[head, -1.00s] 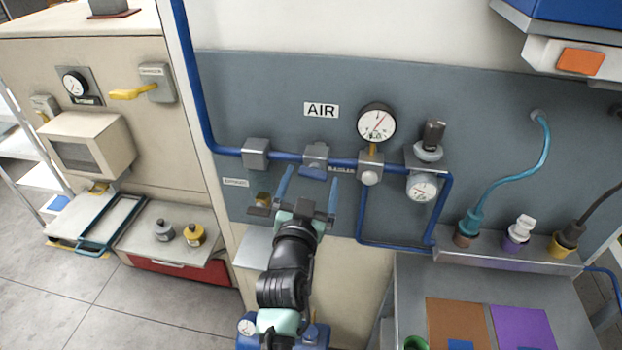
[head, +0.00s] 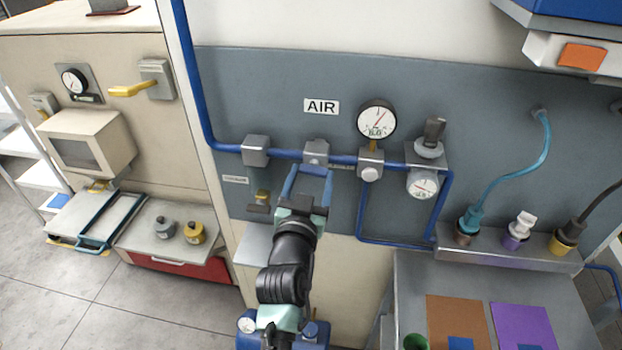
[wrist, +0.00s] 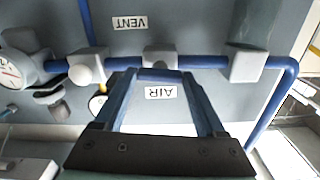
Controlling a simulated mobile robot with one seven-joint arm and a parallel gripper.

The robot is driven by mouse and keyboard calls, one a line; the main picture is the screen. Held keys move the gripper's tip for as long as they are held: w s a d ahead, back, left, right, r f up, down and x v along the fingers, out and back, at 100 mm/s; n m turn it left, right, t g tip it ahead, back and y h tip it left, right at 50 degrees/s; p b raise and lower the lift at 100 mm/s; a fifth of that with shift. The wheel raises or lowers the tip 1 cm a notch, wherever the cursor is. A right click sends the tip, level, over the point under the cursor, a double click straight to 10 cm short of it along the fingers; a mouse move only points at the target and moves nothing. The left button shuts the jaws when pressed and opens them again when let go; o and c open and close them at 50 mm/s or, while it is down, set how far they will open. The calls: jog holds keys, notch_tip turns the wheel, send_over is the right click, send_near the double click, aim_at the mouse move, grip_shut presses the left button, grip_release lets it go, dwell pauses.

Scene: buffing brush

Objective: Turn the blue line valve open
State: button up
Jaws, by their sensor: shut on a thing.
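The blue air line (head: 285,154) runs across the grey panel and carries a grey valve body (head: 316,150) with a short blue handle (head: 312,170) at its front. In the wrist view the valve body (wrist: 160,57) is at top centre, with the handle (wrist: 160,75) lying crosswise below it. My gripper (head: 310,174) is at the valve, its two blue fingers on either side of the handle, shut on its ends. In the wrist view my gripper (wrist: 160,80) reaches up to the handle. The fingers partly hide the handle's ends.
A pressure gauge (head: 376,119) and a regulator (head: 428,150) sit right of the valve. A grey block (head: 255,150) is on the line to the left. A small brass fitting (head: 262,198) is left of my gripper. An AIR sign (head: 321,107) is above.

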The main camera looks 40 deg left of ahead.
jog(key=shift+n, duration=0.8)
jog(key=o, duration=1.3)
jog(key=shift+s, duration=0.1)
jog(key=shift+s+d+f, duration=0.1)
jog(key=shift+s+d, duration=0.25)
jog(key=shift+s, duration=0.1)
jog(key=b+v, duration=0.3)
jog(key=v, duration=0.8)
jog(key=shift+s+d, duration=0.2)
jog(key=shift+s, duration=0.15)
